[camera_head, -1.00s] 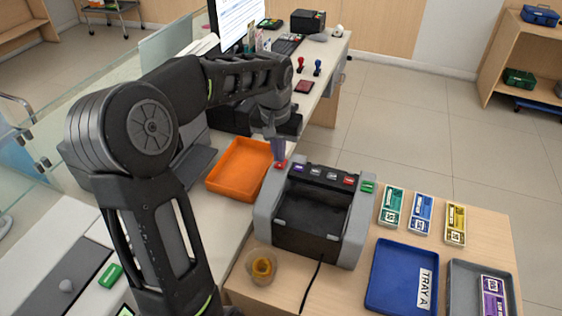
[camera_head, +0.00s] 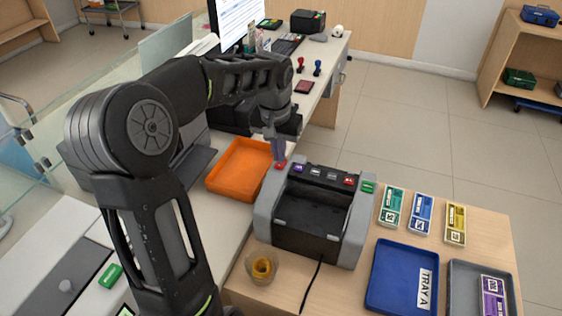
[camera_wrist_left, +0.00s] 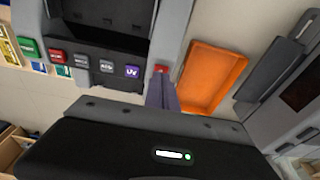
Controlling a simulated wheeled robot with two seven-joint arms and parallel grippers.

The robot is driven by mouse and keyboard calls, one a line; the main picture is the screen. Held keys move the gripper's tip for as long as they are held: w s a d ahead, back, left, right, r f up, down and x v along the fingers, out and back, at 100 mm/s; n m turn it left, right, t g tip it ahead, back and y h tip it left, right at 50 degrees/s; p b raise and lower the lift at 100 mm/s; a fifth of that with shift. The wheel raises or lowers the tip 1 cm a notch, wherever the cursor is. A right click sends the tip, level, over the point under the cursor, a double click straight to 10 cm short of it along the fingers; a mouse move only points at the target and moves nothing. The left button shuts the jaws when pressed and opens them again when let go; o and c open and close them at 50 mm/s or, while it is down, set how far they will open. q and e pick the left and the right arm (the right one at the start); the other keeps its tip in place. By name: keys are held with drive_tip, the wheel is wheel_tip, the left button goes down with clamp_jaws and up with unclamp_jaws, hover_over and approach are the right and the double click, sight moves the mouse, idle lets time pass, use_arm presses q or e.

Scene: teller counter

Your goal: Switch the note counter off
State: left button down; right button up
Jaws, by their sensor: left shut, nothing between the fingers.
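The note counter (camera_head: 305,225) is a grey and black machine on the wooden table, with a row of labelled buttons along its far edge. A red button (camera_head: 281,165) sits at its far left corner and also shows in the left wrist view (camera_wrist_left: 161,69). Another red button (camera_head: 349,181) and a green one (camera_head: 368,187) are at the right end of the row. My left gripper (camera_head: 279,158) is shut and empty, pointing down, with its tips at the corner red button. They partly cover it; I cannot tell whether they touch it. My right gripper is not in view.
An orange tray (camera_head: 238,181) lies left of the counter. A small bowl with rubber bands (camera_head: 262,268) and a black cable (camera_head: 312,285) are in front. Blue tray A (camera_head: 388,272), a grey tray (camera_head: 462,298) and several banknote bundles (camera_head: 421,213) lie to the right.

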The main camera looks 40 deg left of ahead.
sight(279, 166)
use_arm(q)
drive_tip(key=shift+f+b, duration=0.65)
drive_tip(key=shift+f, duration=0.2)
idle(0.6)
drive_tip(key=shift+r, duration=0.1)
drive_tip(key=shift+r+p, duration=2.7)
drive_tip(key=shift+r, duration=0.75)
